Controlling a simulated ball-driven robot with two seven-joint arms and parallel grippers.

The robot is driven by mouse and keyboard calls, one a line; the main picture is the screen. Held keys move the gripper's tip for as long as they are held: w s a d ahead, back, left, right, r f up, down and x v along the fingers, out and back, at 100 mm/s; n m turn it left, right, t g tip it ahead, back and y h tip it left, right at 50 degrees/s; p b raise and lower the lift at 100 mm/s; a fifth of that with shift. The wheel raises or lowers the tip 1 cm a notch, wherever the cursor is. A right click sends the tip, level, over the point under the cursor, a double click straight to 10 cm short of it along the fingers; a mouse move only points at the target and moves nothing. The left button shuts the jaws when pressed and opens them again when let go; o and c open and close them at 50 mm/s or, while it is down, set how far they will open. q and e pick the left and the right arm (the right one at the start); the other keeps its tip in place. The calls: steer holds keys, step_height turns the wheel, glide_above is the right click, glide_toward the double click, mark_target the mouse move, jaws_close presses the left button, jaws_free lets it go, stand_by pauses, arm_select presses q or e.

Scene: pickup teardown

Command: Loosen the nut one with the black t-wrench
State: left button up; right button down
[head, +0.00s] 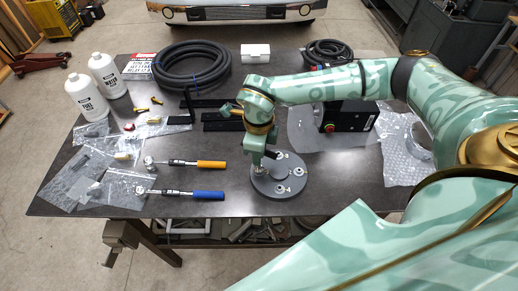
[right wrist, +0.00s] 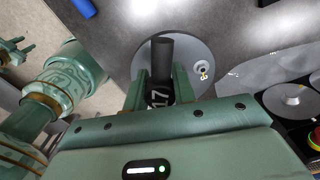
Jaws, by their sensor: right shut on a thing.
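The round grey disc (head: 280,177) lies flat near the table's front edge, with numbered nuts on it. A nut by the number 3 shows in the right wrist view (right wrist: 203,68). My right gripper (head: 264,151) is above the disc's left side, shut on the black t-wrench (right wrist: 161,62). Its black bar, marked 17, sits between the fingers. The wrench's shaft (head: 259,171) points down at the disc's left side. Nut one is hidden there, so I cannot tell how the socket sits on it. My left gripper (right wrist: 17,50) shows small in the right wrist view, its fingers apart and empty.
A yellow-handled wrench (head: 211,164) and a blue-handled wrench (head: 208,195) lie left of the disc. A black box (head: 348,116) with a red button stands behind it. Plastic bags (head: 112,188), white bottles (head: 88,98) and a hose coil (head: 192,66) fill the left and back.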

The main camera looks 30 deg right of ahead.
steer(key=shift+s+f, duration=0.2)
